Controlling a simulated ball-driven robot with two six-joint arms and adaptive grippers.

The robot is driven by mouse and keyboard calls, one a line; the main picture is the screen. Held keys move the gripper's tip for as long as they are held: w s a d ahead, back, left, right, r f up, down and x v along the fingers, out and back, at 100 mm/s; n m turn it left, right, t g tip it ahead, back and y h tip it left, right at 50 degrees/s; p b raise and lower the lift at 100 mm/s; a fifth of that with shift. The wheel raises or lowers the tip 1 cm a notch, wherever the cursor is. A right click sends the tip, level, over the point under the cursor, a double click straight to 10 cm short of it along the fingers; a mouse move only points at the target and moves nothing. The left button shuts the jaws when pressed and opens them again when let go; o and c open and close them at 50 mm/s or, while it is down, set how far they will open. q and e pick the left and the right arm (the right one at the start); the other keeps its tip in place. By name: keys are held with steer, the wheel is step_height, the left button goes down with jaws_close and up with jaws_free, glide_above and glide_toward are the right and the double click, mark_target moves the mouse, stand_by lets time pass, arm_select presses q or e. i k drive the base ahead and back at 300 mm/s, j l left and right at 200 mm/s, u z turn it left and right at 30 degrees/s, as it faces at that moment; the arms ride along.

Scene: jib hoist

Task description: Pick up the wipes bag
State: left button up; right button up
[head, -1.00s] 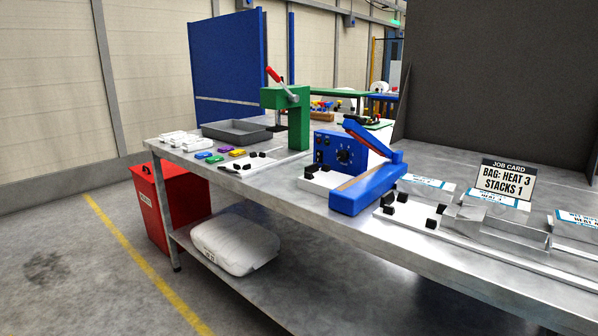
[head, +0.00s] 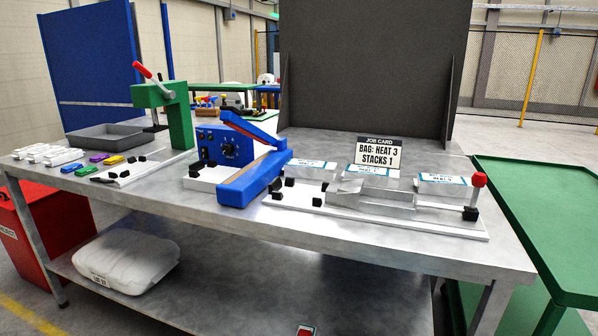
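A plump white bag (head: 126,262) lies on the lower shelf (head: 230,275) of the metal workbench, at the left in the head view. It has small dark print on its front that I cannot read fully. It looks like the wipes bag, though the print does not let me confirm this. The bench top is above it, and its front side is open to view. Neither of my grippers shows in the head view.
On the workbench (head: 310,240) stand a green press (head: 178,120), a blue sealer (head: 250,180), a grey tray (head: 105,137) and a job card (head: 378,155). A red bin (head: 25,240) stands at the left, a green table (head: 540,220) at the right. The shelf's middle is clear.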

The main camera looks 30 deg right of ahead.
mark_target(376, 178)
steer(key=z, duration=1.3)
